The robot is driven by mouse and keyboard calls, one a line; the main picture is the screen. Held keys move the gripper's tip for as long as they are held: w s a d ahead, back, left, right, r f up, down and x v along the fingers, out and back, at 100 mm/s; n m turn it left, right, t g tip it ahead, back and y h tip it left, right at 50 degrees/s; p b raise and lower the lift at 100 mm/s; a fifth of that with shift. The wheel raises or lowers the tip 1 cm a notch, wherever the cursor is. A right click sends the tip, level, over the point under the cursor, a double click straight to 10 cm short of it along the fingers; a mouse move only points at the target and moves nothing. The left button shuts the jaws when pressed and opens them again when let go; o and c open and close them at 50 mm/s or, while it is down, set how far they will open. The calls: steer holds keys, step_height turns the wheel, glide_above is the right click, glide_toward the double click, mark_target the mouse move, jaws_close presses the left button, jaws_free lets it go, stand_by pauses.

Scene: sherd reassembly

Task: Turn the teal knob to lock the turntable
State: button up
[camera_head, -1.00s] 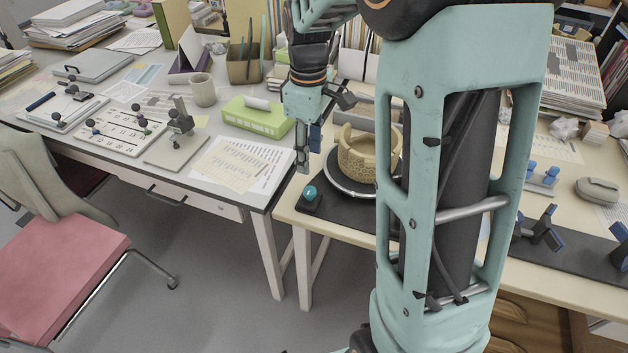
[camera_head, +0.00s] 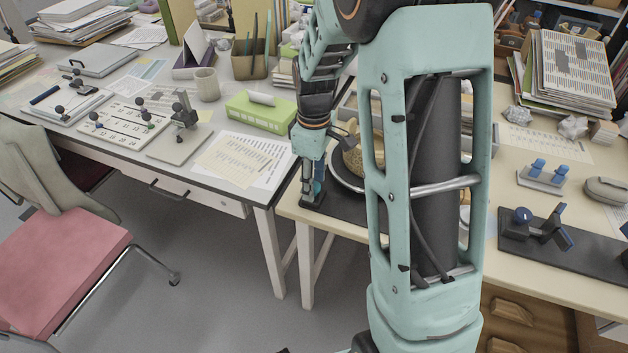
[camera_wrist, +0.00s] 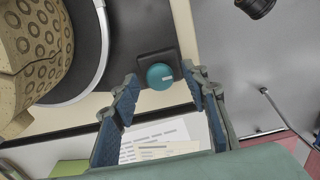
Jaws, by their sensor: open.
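The teal knob (camera_wrist: 160,76) sits on a small dark base (camera_wrist: 155,62) and carries a pale mark on its top. My gripper (camera_wrist: 167,90) is open in the wrist view, with the knob showing between its two blue-padded fingertips; contact cannot be told. In the head view my gripper (camera_head: 308,190) is down at the knob (camera_head: 319,189), which it partly hides. The turntable (camera_wrist: 104,50) is a dark disc with a pale rim beside the knob. It bears a tan patterned vessel (camera_wrist: 38,45) and is mostly hidden by my arm in the head view.
The worktable's front edge (camera_head: 330,226) runs close by the knob. A green box (camera_head: 260,112) and papers (camera_head: 240,160) lie on the desk to the left. A pink chair (camera_head: 60,260) stands at the lower left.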

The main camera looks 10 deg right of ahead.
steer(key=shift+c, duration=0.5)
jaws_close()
steer(key=shift+m, duration=0.3)
steer(key=m+p, duration=0.1)
steer(key=m, duration=0.3)
steer(key=shift+r, duration=0.1)
steer(key=m+p, duration=0.1)
steer(key=m, duration=0.3)
steer(key=shift+m, duration=0.4)
steer(key=m+p, duration=0.1)
steer(key=m, duration=0.3)
steer(key=shift+m+p, duration=0.3)
steer(key=shift+p, duration=0.05)
steer(key=shift+m+p, duration=0.55)
steer(key=shift+m, duration=1.35)
